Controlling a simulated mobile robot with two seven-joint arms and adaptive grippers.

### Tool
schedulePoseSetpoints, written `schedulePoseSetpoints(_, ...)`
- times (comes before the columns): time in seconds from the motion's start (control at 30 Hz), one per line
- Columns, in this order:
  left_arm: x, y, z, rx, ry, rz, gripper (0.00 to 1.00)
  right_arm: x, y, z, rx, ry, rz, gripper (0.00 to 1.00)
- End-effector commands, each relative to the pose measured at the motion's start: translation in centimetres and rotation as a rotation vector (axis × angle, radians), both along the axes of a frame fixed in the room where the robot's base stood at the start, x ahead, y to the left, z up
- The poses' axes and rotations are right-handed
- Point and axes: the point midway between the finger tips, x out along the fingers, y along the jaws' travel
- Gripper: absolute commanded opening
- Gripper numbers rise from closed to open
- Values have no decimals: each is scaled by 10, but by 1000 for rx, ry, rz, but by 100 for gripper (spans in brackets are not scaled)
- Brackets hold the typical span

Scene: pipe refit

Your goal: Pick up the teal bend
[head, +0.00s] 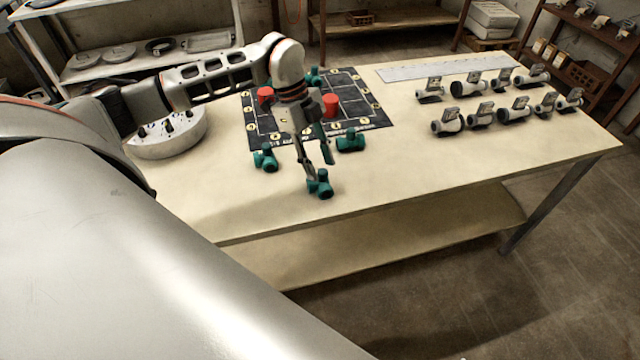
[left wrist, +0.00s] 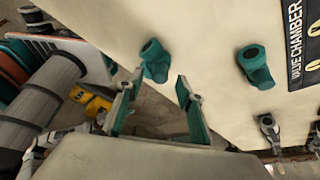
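Several teal pipe fittings stand on and around the dark mat. One teal bend (head: 320,184) sits near the table's front edge; it also shows in the left wrist view (left wrist: 155,60). My left gripper (head: 317,163) is open and points down at this bend. In the left wrist view the open fingers (left wrist: 160,82) frame its near side, and I see no grip on it. Other teal fittings lie left (head: 265,160) and right (head: 350,141) of the gripper, and one is at the mat's back (head: 314,76). My right gripper is not in view.
The dark mat (head: 368,117) bears red cylinders (head: 331,105). A round white holder (head: 165,138) stands at the left. Grey tagged fittings (head: 480,113) stand in rows at the right, before a pale strip (head: 440,66). The table's front right (head: 450,170) is clear.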

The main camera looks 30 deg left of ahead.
Motion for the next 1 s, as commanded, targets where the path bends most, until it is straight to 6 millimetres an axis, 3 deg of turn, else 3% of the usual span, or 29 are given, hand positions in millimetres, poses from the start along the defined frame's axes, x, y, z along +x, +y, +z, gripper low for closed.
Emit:
schedulePoseSetpoints(0.1,-1,-6,-14,0,1,0,37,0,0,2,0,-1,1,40)
schedulePoseSetpoints(0.33,0,-6,-17,1,-1,0,37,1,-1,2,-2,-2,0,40)
schedulePoseSetpoints(0.37,0,-6,-17,1,-1,0,34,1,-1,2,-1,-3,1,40)
schedulePoseSetpoints(0.5,0,-7,-17,0,-1,0,0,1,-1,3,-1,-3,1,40)
schedulePoseSetpoints(1.0,0,-6,-9,0,-3,0,0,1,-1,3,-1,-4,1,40)
